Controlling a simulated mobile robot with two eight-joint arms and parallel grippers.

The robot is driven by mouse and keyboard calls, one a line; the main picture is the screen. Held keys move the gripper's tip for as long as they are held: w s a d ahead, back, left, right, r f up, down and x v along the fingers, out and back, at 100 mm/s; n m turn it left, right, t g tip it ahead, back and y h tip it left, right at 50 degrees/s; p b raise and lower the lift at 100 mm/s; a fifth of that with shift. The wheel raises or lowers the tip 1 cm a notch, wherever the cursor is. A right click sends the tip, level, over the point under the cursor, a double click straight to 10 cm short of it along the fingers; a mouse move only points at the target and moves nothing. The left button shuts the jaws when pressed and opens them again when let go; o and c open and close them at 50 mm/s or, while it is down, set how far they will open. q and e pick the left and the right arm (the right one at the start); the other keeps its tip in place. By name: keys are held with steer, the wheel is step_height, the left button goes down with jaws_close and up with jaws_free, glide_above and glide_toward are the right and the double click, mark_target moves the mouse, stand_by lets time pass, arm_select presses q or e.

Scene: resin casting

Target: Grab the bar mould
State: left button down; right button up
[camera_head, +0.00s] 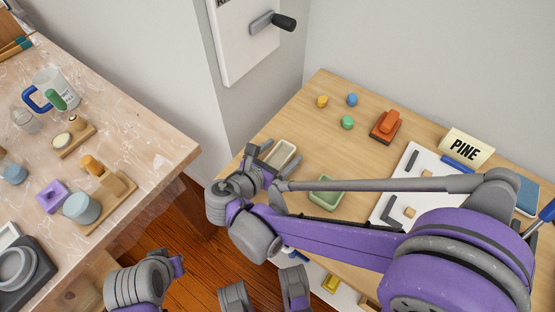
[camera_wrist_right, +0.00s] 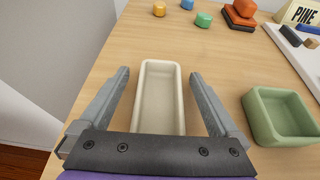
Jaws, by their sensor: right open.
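The bar mould is a long, cream, open-topped tray (camera_head: 279,155) on the wooden table near its left edge. In the right wrist view the cream mould (camera_wrist_right: 160,98) lies lengthwise between the two fingers of my right gripper (camera_wrist_right: 160,76), with a gap on each side. My right gripper (camera_head: 262,154) is open at the mould's near left end and is not closed on it; its near end is partly hidden by the gripper. Grey parts of my left arm (camera_head: 140,284) show at the bottom of the head view; its jaw state is unclear.
A green square mould (camera_head: 326,194) (camera_wrist_right: 280,118) stands right of the cream one. Behind are small yellow, blue and green pieces, an orange block (camera_head: 386,125) and a PINE sign (camera_head: 465,147). A white board (camera_head: 397,190) lies right. A cluttered workbench (camera_head: 135,145) stands left.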

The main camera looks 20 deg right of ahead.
steer(key=c, duration=1.5)
steer(key=shift+o, duration=0.2)
steer(key=shift+r, duration=0.1)
